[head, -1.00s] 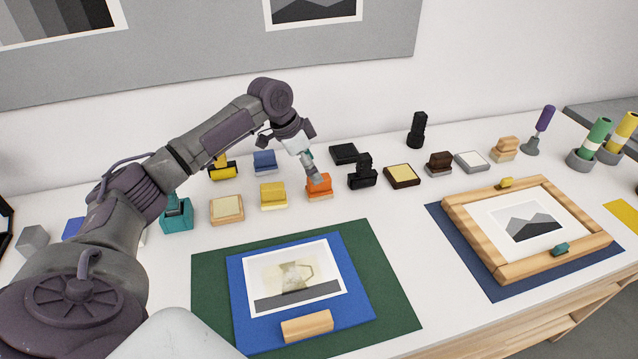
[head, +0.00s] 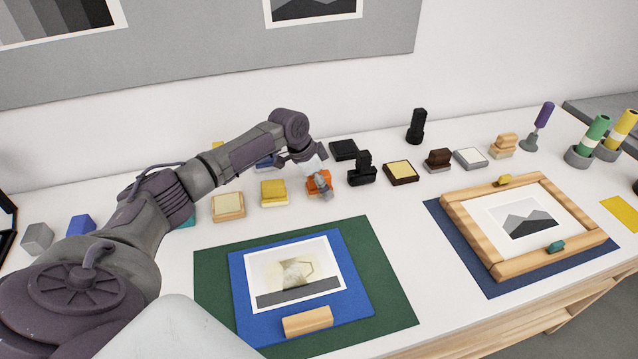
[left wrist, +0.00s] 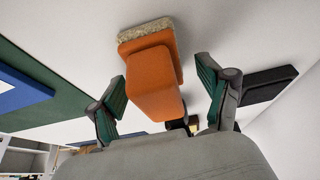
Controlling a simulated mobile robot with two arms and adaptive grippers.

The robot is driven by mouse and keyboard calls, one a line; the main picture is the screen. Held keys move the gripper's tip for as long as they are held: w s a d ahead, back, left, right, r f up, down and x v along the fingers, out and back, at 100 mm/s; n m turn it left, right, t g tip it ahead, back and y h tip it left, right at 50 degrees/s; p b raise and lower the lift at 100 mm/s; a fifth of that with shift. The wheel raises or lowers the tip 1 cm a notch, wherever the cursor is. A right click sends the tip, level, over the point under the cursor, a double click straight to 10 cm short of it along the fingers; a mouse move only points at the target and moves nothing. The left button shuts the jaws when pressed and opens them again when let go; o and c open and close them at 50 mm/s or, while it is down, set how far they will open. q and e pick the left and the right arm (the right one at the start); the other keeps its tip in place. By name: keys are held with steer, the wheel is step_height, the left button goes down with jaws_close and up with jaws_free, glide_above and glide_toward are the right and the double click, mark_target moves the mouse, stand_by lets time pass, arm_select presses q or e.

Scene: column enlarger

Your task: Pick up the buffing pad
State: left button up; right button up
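The buffing pad looks to be the orange block (head: 313,186) with a fuzzy beige underside, standing on the white table in the middle row. In the left wrist view the orange block (left wrist: 158,80) shows its rough pad at the top of the picture. My left gripper (head: 321,190) is over it in the head view and hides part of it. In the left wrist view the left gripper (left wrist: 157,88) is open, with one green-lined finger on each side of the orange handle and visible gaps between. My right gripper is not in view.
A yellow block (head: 274,193) stands left of the orange one, and a black stamp-like tool (head: 362,172) stands close on its right. A black pad (head: 344,149) lies behind. A green mat (head: 390,300) with a blue board is in front.

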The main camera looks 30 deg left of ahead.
mark_target(325, 173)
arm_select(q)
steer(key=c, duration=1.2)
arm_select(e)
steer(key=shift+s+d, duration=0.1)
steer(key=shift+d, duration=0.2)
arm_select(q)
steer(key=shift+r, duration=0.1)
steer(key=shift+r, duration=0.6)
step_height(325, 173, up, 3)
steer(key=shift+w+f+b, duration=0.1)
steer(key=shift+b, duration=0.65)
steer(key=shift+w+d+r+b, duration=0.35)
steer(key=shift+d+r, duration=0.8)
steer(key=shift+d, duration=0.75)
steer(key=shift+w+d+r+b, duration=0.3)
steer(key=shift+d+r, duration=0.85)
steer(key=shift+d, duration=0.8)
steer(key=shift+w+d+r+b, duration=0.3)
steer(key=shift+d+r, duration=0.85)
steer(key=shift+d, duration=0.75)
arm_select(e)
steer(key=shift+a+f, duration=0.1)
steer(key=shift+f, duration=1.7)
